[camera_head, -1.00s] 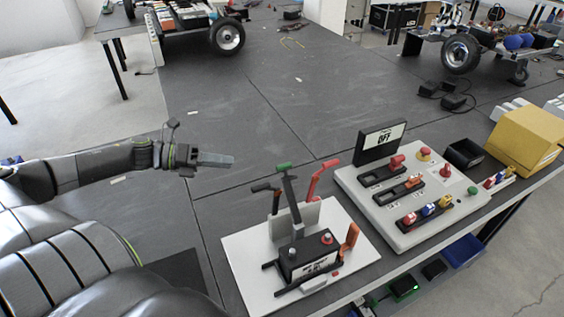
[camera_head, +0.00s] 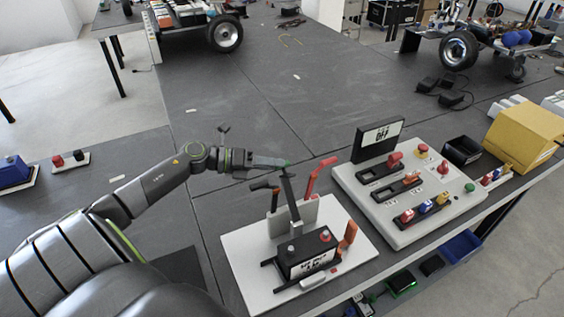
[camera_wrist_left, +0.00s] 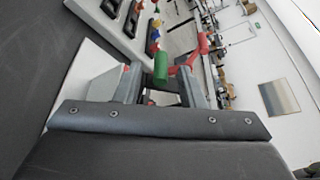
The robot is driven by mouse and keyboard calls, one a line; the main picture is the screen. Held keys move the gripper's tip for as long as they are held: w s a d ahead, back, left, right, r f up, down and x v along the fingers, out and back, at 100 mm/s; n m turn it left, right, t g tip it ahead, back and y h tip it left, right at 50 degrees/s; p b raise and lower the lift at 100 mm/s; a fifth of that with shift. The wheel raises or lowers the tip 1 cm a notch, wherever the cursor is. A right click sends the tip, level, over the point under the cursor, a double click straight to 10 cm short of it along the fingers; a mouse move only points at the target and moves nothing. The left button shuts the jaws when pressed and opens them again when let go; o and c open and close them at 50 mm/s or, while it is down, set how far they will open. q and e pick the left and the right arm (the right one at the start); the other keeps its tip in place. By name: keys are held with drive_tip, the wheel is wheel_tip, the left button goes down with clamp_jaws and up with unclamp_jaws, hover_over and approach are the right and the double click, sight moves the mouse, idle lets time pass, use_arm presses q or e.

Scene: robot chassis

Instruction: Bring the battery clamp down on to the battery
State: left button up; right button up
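The battery (camera_head: 308,262) is a black box with a white label, on a white board (camera_head: 242,270) on the table. The battery clamp (camera_head: 291,198) is a dark upright lever standing above it. Its green handle tip (camera_head: 288,163) is raised and also shows in the left wrist view (camera_wrist_left: 161,67). My left gripper (camera_head: 283,163) is at this handle. In the left wrist view, my left fingers (camera_wrist_left: 160,88) are apart, with the green handle showing between them. Whether they touch it cannot be told. My right gripper is not in view.
Black-handled (camera_head: 265,186) and red-handled (camera_head: 319,173) levers stand close on either side of the clamp. An orange piece (camera_head: 347,237) rises at the battery's right.

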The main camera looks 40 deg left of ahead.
use_arm(q)
drive_tip(key=shift+p+x, duration=0.35)
drive_tip(key=shift+x, duration=1.2)
drive_tip(key=shift+c, duration=0.2)
clamp_jaws()
